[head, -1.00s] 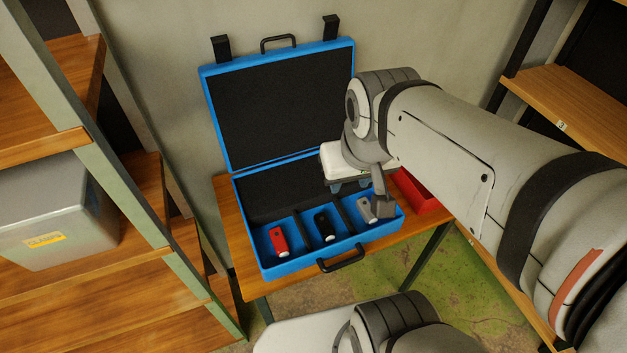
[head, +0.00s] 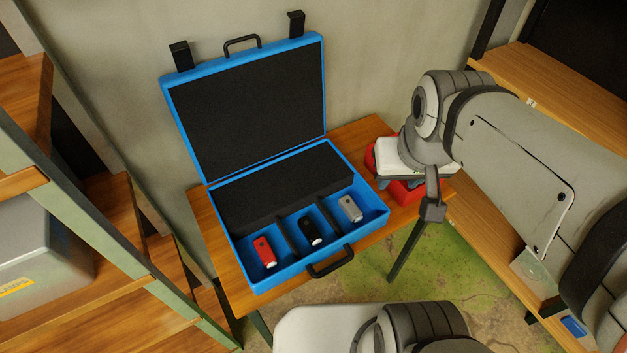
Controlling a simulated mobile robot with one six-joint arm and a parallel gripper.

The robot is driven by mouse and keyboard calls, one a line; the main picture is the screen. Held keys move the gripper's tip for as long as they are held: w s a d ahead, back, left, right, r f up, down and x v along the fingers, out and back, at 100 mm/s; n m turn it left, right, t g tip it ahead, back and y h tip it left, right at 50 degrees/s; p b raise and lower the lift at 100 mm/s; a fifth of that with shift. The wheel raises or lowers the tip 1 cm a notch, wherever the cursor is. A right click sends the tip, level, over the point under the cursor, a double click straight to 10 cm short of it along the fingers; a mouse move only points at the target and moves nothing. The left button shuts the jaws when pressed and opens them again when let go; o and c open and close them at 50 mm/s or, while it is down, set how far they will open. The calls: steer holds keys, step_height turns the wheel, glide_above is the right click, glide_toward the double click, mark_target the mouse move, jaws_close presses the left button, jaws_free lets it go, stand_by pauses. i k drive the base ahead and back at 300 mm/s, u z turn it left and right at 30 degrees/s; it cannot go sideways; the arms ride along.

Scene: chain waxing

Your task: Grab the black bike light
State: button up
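The black bike light (head: 309,230) lies in the middle compartment of the open blue case (head: 376,222). A red bike light (head: 265,251) lies in the compartment to its left, and a grey one (head: 350,208) in the one to its right. Dark dividers separate them. My gripper (head: 431,211) is to the right of the case, near the table's right end, apart from all three lights. Its fingers are small and partly hidden here, so I cannot tell whether they are open.
The case stands on a wooden table (head: 352,131) against the wall, lid raised. A red bin (head: 399,192) is at the table's right, partly behind my arm. Wooden shelves (head: 118,205) stand at left, with a grey box (head: 35,255); another shelf (head: 560,92) is at right.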

mark_target(311, 233)
steer(key=z, duration=0.15)
steer(key=k, duration=1.15)
steer(key=u, duration=0.4)
steer(key=i, duration=1)
steer(key=u, duration=0.1)
